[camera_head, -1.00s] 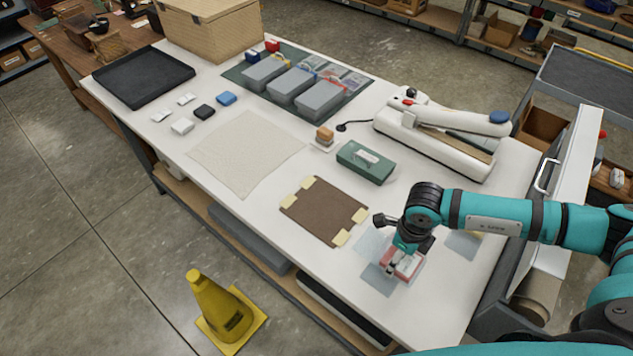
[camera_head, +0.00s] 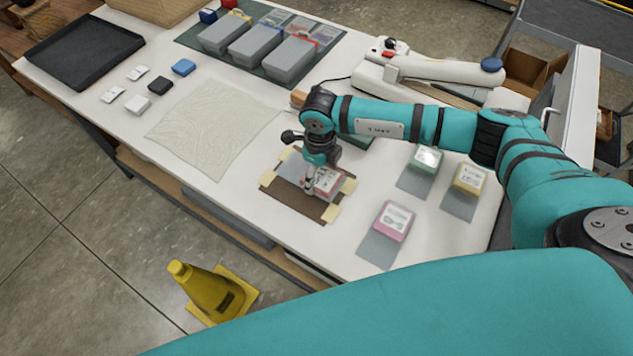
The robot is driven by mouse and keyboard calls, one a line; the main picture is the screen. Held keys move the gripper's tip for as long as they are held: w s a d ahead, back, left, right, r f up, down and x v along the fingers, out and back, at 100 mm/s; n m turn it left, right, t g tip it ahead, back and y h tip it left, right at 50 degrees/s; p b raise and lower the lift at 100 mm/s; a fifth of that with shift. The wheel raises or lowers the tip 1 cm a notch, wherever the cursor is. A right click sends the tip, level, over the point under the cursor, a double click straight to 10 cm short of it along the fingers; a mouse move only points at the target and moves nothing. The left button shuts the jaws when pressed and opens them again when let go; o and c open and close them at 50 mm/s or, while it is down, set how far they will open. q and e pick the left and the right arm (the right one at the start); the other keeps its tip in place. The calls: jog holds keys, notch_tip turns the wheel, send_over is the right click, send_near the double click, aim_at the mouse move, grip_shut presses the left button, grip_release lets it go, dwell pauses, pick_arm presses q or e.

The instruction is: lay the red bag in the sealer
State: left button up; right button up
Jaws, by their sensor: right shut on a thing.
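My right gripper (camera_head: 312,186) is shut on the red bag (camera_head: 329,181), a small red pouch with a white label. It holds the bag over the brown mat (camera_head: 289,197) with yellow corner pieces; I cannot tell if the bag touches the mat. A grey, sheet-like part shows over the mat beside the gripper. My left gripper is not in view.
Green (camera_head: 425,159), yellow (camera_head: 469,178) and pink (camera_head: 395,220) bags lie right of the mat. A green box behind my arm is mostly hidden. Grey boxes (camera_head: 228,33), a black tray (camera_head: 84,52) and a cream cloth (camera_head: 212,130) lie farther left. A yellow cone (camera_head: 207,292) stands on the floor.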

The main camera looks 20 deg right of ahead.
aim_at(317, 175)
jog(key=shift+w+a, duration=0.2)
jog(key=shift+a, duration=0.05)
jog(key=shift+f, duration=0.15)
notch_tip(317, 175, down, 2)
jog(key=shift+s+f+b, duration=0.15)
jog(key=shift+f+b, duration=0.1)
jog(key=shift+b, duration=0.7)
jog(key=shift+f, duration=0.4)
jog(key=o, duration=1.2)
jog(key=shift+c, duration=0.2)
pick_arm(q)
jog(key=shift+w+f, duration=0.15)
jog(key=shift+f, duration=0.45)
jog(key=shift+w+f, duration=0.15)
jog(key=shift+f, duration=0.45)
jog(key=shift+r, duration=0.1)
